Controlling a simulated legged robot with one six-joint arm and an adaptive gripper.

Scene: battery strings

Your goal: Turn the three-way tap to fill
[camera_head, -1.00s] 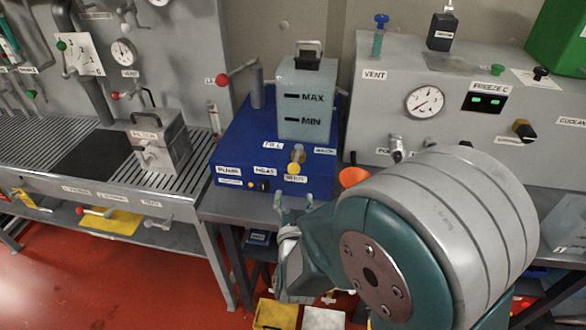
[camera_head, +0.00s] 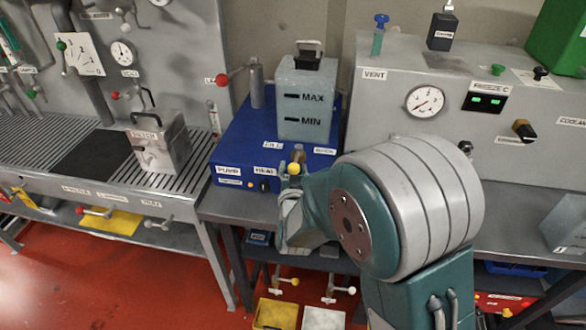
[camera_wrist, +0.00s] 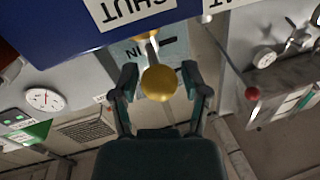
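The three-way tap shows as a yellow ball knob (camera_head: 294,168) on a short stem at the front of the blue unit (camera_head: 228,165), below the grey tank marked MAX and MIN (camera_head: 304,100). A FILL label (camera_head: 272,144) is left of the stem. In the wrist view the yellow knob (camera_wrist: 158,83) lies between the two fingers of my gripper (camera_wrist: 160,85), with gaps showing on both sides. My gripper is open. In the head view my gripper (camera_head: 290,184) is just under the knob and partly hides the unit's front. A SHUT label (camera_wrist: 138,10) shows in the wrist view.
A red-knobbed lever (camera_head: 222,80) stands left of the tank. A grey filter box (camera_head: 160,140) sits on the slatted bench at left. A grey panel with a gauge (camera_head: 425,101) stands at right, behind my arm. Taps and trays are below the bench.

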